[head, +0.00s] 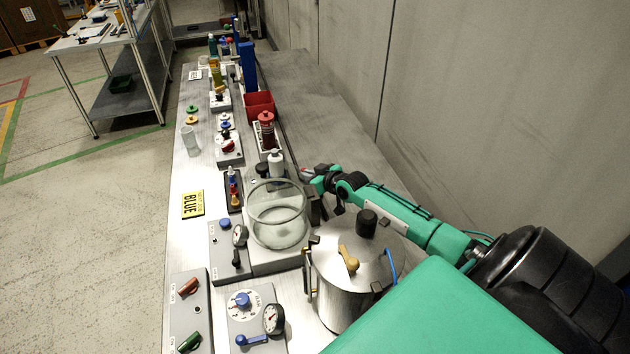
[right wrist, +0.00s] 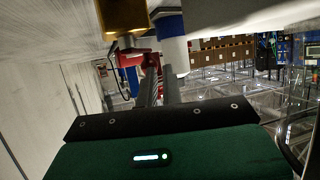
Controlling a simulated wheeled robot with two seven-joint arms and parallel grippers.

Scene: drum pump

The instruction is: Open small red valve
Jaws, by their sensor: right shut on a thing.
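The small red valve (right wrist: 128,61) shows in the right wrist view as a red handle under a brass block (right wrist: 122,16). In the head view only a bit of red shows at the end of my right gripper (head: 313,176). The exact grip and the handle's angle are partly hidden. My left gripper is not in view.
A red bin (head: 260,106) and a red bottle (head: 266,128) stand farther back. Panels with knobs and gauges line the left side of the bench. The bench strip along the wall (head: 320,105) is clear.

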